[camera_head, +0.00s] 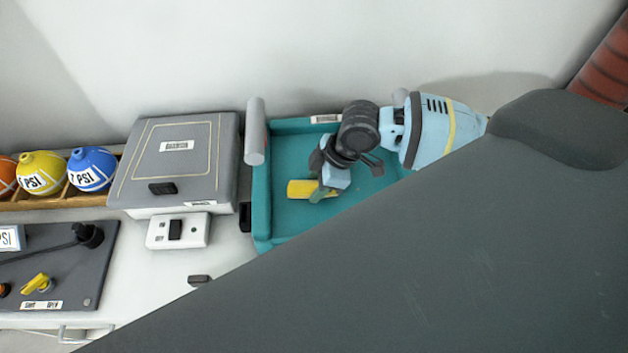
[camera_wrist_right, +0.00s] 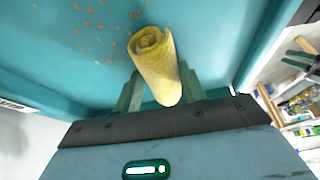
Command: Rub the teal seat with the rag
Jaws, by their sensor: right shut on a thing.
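The teal seat (camera_head: 285,150) is a shallow teal tray-like surface with raised edges, right of the grey box in the head view. In the right wrist view the teal seat (camera_wrist_right: 205,35) fills the background and bears a scatter of small brown specks. My right gripper (camera_head: 325,190) is over the seat, shut on a rolled yellow rag (camera_head: 300,189). In the right wrist view the rag (camera_wrist_right: 155,65) sticks out from between the green fingers of the gripper (camera_wrist_right: 158,95). I cannot tell whether the rag touches the seat. My left gripper is not in view.
A grey box (camera_head: 180,150) stands left of the seat, with a white switch block (camera_head: 178,230) in front. Blue and yellow balls (camera_head: 91,168) sit in a wooden rack further left. A large dark grey surface covers the lower right. A light grey cylinder (camera_head: 255,130) rises at the seat's left edge.

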